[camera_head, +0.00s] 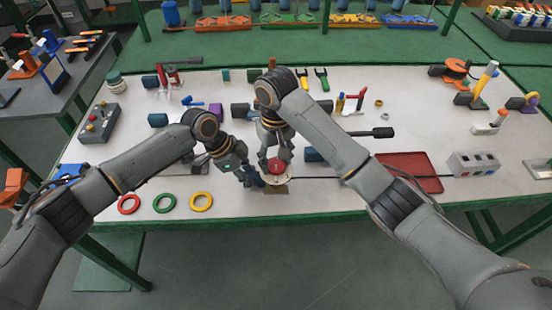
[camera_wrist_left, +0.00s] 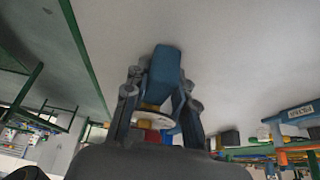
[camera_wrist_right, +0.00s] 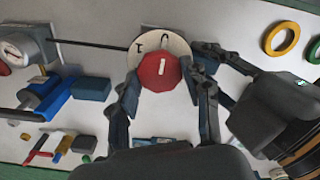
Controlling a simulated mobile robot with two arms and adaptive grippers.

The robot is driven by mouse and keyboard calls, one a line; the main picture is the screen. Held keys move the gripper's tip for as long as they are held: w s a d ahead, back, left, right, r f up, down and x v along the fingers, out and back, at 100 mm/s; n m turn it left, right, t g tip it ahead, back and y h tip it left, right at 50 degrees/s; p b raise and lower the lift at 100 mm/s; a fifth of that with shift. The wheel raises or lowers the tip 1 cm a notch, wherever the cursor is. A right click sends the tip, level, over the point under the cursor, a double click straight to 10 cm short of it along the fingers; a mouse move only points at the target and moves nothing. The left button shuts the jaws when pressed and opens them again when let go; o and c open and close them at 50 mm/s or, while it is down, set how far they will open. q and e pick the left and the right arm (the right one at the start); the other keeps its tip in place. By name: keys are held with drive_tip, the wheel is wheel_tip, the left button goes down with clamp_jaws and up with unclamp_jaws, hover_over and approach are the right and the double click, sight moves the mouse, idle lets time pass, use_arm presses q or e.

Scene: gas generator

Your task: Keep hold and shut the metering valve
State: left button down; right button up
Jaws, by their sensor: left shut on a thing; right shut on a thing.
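The metering valve has a red faceted knob (camera_wrist_right: 160,73) with a white line on a pale round dial (camera_wrist_right: 177,45). In the right wrist view the line stands nearly upright, roughly towards the curved mark at the dial's top; another mark is left of it. My right gripper (camera_head: 277,163) has its fingers on both sides of the knob from above. My left gripper (camera_head: 254,180) is close beside the dial, shut on a blue block (camera_wrist_left: 166,68). The block appears to be the valve's body, with a brass part and the dial behind it. The contact surfaces are partly hidden.
Red, green and yellow rings (camera_head: 165,203) lie left of the valve near the table's front edge. A red tray (camera_head: 412,168) and a grey box (camera_head: 475,163) are to the right. A gauge (camera_wrist_right: 22,48) and blue parts lie beside the valve. The two grippers are very close together.

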sight(276, 164)
drive_tip(key=o, duration=1.2)
drive_tip(key=shift+c, duration=0.2)
wheel_tip(276, 164, up, 12)
use_arm(q)
drive_tip(key=c, duration=1)
unclamp_jaws()
drive_tip(key=v, duration=1.2)
